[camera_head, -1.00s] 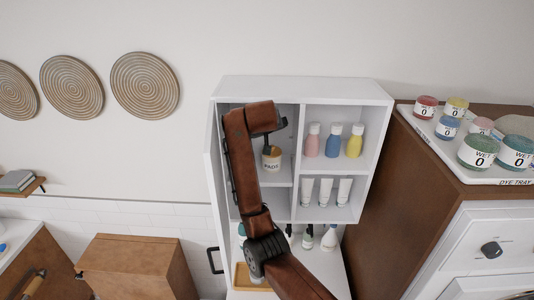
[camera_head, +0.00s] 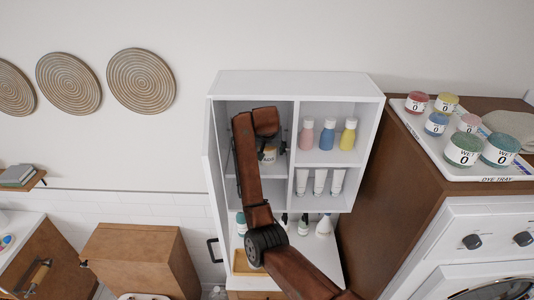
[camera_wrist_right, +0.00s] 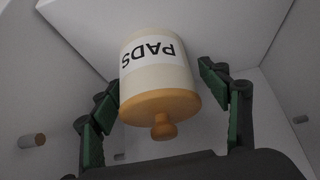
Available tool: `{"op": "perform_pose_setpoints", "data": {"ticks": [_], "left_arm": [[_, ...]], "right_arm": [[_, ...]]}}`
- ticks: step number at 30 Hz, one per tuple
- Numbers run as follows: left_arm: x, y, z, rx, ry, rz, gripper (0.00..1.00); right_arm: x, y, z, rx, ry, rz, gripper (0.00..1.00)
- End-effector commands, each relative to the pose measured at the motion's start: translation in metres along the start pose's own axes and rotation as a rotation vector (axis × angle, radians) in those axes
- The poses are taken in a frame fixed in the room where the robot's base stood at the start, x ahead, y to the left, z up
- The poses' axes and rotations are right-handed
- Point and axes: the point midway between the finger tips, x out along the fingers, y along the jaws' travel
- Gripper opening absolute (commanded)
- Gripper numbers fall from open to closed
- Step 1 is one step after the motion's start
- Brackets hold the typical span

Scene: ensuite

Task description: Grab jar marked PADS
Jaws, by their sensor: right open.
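The jar marked PADS (camera_wrist_right: 158,80) is cream with a white label and a tan knobbed lid. It appears upside down in the right wrist view. In the head view the jar (camera_head: 269,154) is in the upper left compartment of the white wall cabinet (camera_head: 290,85), partly hidden by my right arm. My right gripper (camera_wrist_right: 160,92) is open, with one green-padded finger on each side of the jar. I see a gap at the right finger; contact on the left side is hard to tell. My left gripper is not in view.
Pink, blue and yellow bottles (camera_head: 327,135) stand in the compartment to the right, with white tubes (camera_head: 320,182) below them. The cabinet's side walls and divider are close around my gripper. A dye tray (camera_head: 490,172) with several pots sits at the right.

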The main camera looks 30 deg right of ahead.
Motion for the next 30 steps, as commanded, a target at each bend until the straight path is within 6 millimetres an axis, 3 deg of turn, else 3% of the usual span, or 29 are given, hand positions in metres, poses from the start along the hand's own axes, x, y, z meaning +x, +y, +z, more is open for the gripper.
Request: {"op": "perform_pose_setpoints", "data": {"ticks": [9,30], "left_arm": [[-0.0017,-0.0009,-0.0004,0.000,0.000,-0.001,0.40],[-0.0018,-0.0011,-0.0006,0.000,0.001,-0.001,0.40]], "right_arm": [[0.0064,0.0000,0.0005,0.000,0.001,0.000,0.69],[0.0060,0.0000,0.0003,-0.001,0.001,0.000,0.21]]}}
